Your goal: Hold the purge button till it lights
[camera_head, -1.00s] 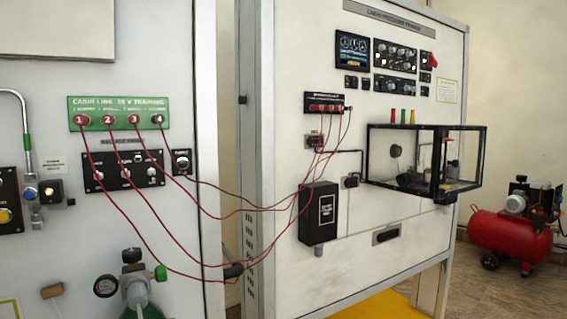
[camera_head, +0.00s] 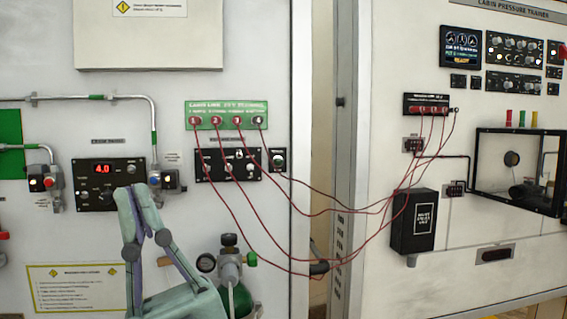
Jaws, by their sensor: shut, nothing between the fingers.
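I cannot read any label that marks the purge button. A black control panel (camera_head: 92,172) on the left board shows a red "4.0" and several small knobs. To its right, at the end of a bent pipe, is a fitting with a blue part (camera_head: 154,181) and a small box with a pale round button (camera_head: 171,180). My gripper (camera_head: 131,192) is shut and empty. It points up in front of the panel's lower right part and hides some of it. I cannot tell whether it touches the panel.
A green strip (camera_head: 228,107) with numbered red plugs and red cables hangs above a black switch panel (camera_head: 213,171). The cables cross the gap to the right board. A green bottle with a gauge (camera_head: 206,263) stands right of my gripper. A yellow notice (camera_head: 50,285) is low left.

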